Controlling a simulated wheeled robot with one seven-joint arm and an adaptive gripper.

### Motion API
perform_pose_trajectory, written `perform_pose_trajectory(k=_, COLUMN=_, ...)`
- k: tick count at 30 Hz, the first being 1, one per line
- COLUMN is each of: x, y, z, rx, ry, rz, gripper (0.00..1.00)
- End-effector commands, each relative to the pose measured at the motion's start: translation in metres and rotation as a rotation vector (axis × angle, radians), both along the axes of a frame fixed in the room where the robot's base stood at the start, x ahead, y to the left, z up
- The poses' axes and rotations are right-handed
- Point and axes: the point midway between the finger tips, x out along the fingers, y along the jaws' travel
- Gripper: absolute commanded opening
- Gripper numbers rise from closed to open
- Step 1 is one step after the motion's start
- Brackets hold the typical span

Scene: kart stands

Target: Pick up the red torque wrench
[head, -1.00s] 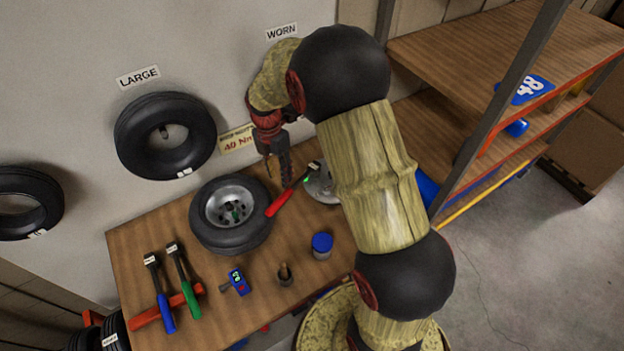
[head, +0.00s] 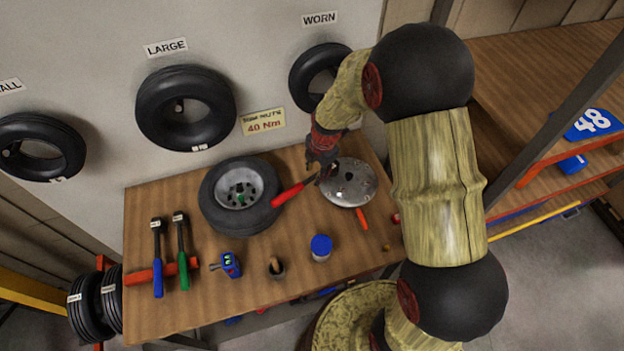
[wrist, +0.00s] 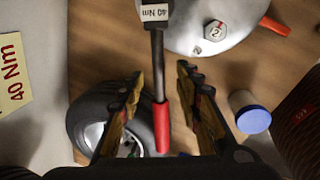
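The red torque wrench (head: 288,194) lies at a slant between the wheel and the silver disc in the head view; its dark end is hidden behind my gripper. In the wrist view its red handle (wrist: 162,128) points down and its dark shaft bears a white 40 Nm tag. My gripper (head: 322,166) is low over the shaft end. In the wrist view my gripper (wrist: 158,82) is open, its two fingers on either side of the wrench with gaps showing. Contact with the wrench is not visible.
A tyred wheel (head: 241,195) and a silver disc (head: 348,184) flank the wrench. Blue (head: 158,258) and green (head: 181,250) handled wrenches lie at left. A blue device (head: 231,265), a small cup (head: 276,268) and a blue-lidded jar (head: 321,247) stand in front. Shelving is at right.

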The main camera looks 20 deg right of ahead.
Motion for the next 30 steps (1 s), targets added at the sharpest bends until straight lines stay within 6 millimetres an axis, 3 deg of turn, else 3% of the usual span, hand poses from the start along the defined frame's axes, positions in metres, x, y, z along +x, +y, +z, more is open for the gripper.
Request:
perform_pose_trajectory(k=12, x=0.007, y=0.010, z=-0.048, rx=0.000, ry=0.002, rz=-0.001, gripper=0.34)
perform_pose_trajectory(k=20, x=0.008, y=0.010, z=-0.049, rx=0.000, ry=0.000, rz=0.000, gripper=0.34)
perform_pose_trajectory(k=30, x=0.008, y=0.010, z=-0.049, rx=0.000, ry=0.000, rz=0.000, gripper=0.14)
